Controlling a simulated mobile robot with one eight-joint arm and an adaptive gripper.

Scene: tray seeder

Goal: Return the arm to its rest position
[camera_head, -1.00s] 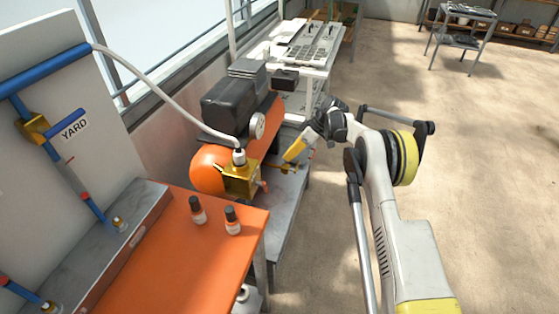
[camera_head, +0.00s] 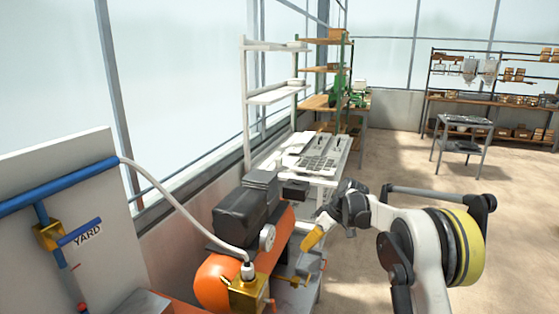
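My arm reaches in from the lower right, with a white link and a black-and-yellow joint. It is bent, and its end points down and left. My gripper (camera_head: 306,246) shows as one yellow finger shape below a dark wrist. It is just right of the orange compressor tank (camera_head: 214,279) and its round gauge (camera_head: 267,237), above the brass valve (camera_head: 249,293) and its lever (camera_head: 292,281). A gap shows between fingertip and lever. I see nothing held, but the fingers overlap from this side, so their opening cannot be told.
The panel with blue pipes (camera_head: 62,192) and a pale hose (camera_head: 178,208) are at left. A white bench with a seeding tray (camera_head: 325,163) stands behind the compressor. A small grey table (camera_head: 462,139) stands at back right. The floor (camera_head: 392,165) between is clear.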

